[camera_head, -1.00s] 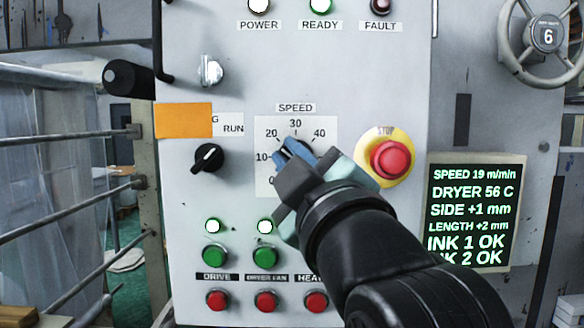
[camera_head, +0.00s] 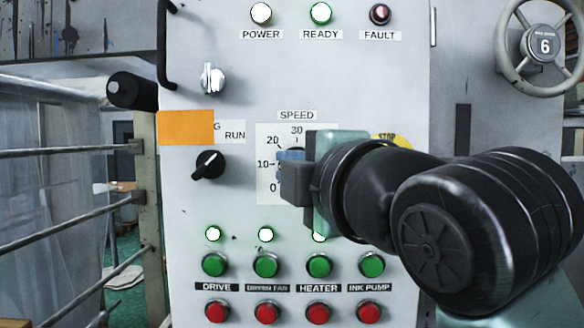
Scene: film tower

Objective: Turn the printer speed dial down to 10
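The white speed dial scale (camera_head: 267,187) is on the grey control panel, with 0, 10, 20 and 30 readable. My gripper (camera_head: 291,167) is in front of the scale, its blue-tipped fingers over the dial's place. The dial knob is hidden behind the fingers, so its pointer and any grip on it cannot be made out. My wrist and arm cover the right part of the scale and the green-text display.
The yellow-ringed stop button's plate (camera_head: 390,139) is mostly hidden behind my arm. Green buttons (camera_head: 267,265) and red buttons (camera_head: 267,312) line the panel below. A black selector knob (camera_head: 208,165) and an orange tag (camera_head: 186,128) are at left.

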